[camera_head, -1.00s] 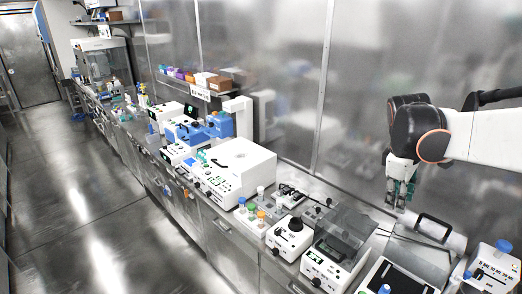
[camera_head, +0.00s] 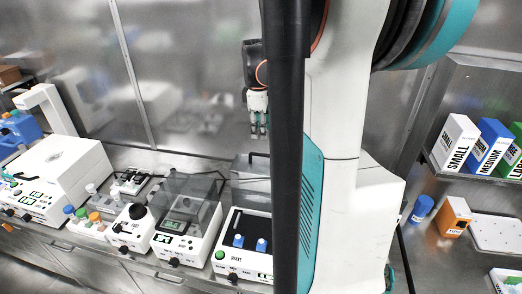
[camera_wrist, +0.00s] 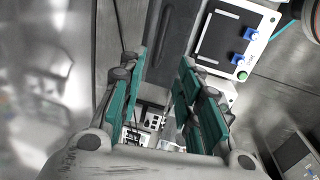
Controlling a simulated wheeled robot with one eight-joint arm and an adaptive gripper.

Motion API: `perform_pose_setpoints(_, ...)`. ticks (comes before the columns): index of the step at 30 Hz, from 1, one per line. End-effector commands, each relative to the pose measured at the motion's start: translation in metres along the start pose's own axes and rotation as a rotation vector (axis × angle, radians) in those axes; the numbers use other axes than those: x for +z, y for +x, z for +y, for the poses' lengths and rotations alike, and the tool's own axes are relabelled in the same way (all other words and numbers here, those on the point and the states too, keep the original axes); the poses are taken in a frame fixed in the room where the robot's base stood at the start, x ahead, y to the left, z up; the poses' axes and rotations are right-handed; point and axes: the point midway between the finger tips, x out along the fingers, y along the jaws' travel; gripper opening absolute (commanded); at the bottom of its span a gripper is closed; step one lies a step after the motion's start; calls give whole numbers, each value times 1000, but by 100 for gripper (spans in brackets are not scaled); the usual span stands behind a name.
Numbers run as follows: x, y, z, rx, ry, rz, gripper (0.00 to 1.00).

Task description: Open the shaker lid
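The shaker (camera_head: 245,262) is a white box with a black platform, two blue items and a green knob; it also shows in the wrist view (camera_wrist: 222,48). A smoky see-through lid (camera_head: 245,180) stands raised behind its platform, with a dark handle along the top. My column hides the right side of the shaker and lid in the head view. My gripper (camera_head: 258,135) hangs fingers-down above the lid, apart from it. In the wrist view its teal fingers (camera_wrist: 160,115) are spread, with a dark bar (camera_wrist: 165,45) beyond them; I cannot tell whether that is the handle.
Left of the shaker stands a white device (camera_head: 172,246) with a clear cover. Further left are bottles with coloured caps (camera_head: 82,215) and a large white machine (camera_head: 60,170). Boxes (camera_head: 455,143) sit on a shelf at right. A steel wall rises behind the bench.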

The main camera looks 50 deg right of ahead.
Motion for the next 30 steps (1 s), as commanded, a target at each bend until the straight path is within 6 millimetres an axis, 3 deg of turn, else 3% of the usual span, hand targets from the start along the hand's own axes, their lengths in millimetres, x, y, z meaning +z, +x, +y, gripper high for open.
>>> perform_pose_setpoints(9, 0, 65, 0, 0, 1, 0, 31)
perform_pose_setpoints(15, 0, 94, 0, 0, 1, 0, 31)
perform_pose_setpoints(21, 0, 106, 0, 0, 0, 0, 31)
perform_pose_setpoints(30, 0, 107, 0, 0, 0, 0, 29)
